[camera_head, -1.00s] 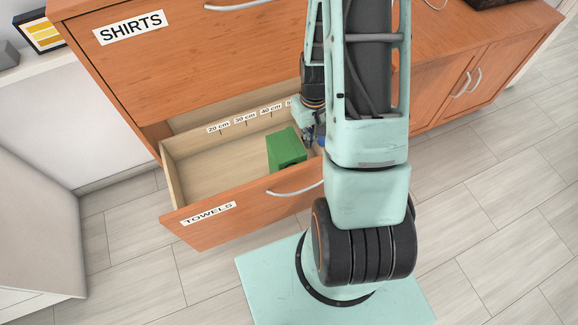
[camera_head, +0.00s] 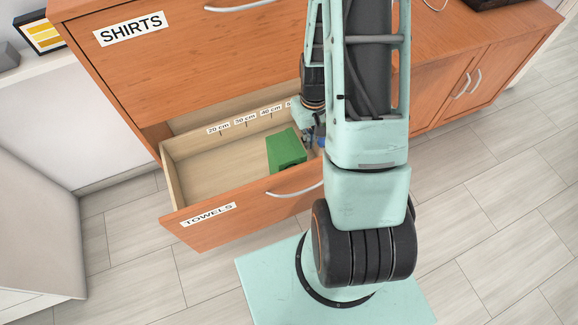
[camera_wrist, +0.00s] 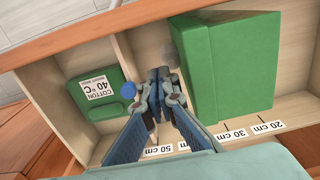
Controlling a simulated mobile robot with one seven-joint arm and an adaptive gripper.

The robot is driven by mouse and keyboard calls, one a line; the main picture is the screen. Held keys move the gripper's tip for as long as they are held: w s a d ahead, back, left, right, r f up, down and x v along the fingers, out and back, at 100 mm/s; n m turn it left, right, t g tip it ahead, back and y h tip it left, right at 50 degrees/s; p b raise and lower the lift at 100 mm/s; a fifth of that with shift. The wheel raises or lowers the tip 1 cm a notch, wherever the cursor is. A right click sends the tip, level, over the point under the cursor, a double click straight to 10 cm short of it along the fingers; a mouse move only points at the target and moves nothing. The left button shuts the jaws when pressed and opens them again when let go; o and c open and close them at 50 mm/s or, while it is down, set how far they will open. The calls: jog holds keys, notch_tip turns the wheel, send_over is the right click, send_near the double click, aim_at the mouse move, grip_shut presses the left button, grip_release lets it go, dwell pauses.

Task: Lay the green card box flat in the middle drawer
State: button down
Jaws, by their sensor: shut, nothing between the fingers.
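The green card box (camera_head: 285,149) is inside the open drawer labelled TOWELS (camera_head: 240,218), towards its right part. In the wrist view the box (camera_wrist: 258,65) shows a broad face and a narrower side face towards my gripper; I cannot tell whether it lies fully flat. My gripper (camera_wrist: 162,78) is shut and empty, low in the drawer beside the box, between it and a wooden divider. In the head view my arm hides most of the gripper (camera_head: 314,139) and the drawer's right end.
A second green item (camera_wrist: 98,88) labelled COTTON 40 °C lies beyond the divider (camera_wrist: 130,70). Centimetre labels (camera_head: 245,121) run along the drawer's back. The drawer's left part (camera_head: 205,175) is empty. The closed SHIRTS drawer (camera_head: 190,65) overhangs the back.

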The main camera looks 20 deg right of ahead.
jog(key=shift+s+a+f+b, duration=0.1)
jog(key=shift+a+f+b, duration=0.2)
jog(key=shift+a, duration=1.3)
jog(key=shift+a+f+b, duration=0.2)
jog(key=shift+a+b, duration=0.05)
jog(key=shift+a, duration=1.3)
jog(key=shift+s+a+f+b, duration=0.1)
jog(key=shift+a+f+b, duration=0.2)
jog(key=shift+a, duration=1.3)
jog(key=a, duration=0.3)
jog(key=s+a+f+b, duration=0.1)
jog(key=a, duration=0.1)
jog(key=shift+d, duration=0.15)
jog(key=p, duration=0.9)
send_near(279, 155)
jog(key=a, duration=0.1)
jog(key=w+a+f, duration=0.1)
jog(key=a, duration=0.1)
jog(key=w+a+f, duration=0.1)
jog(key=shift+a+f, duration=0.2)
jog(key=shift+f, duration=0.05)
jog(key=shift+r, duration=0.1)
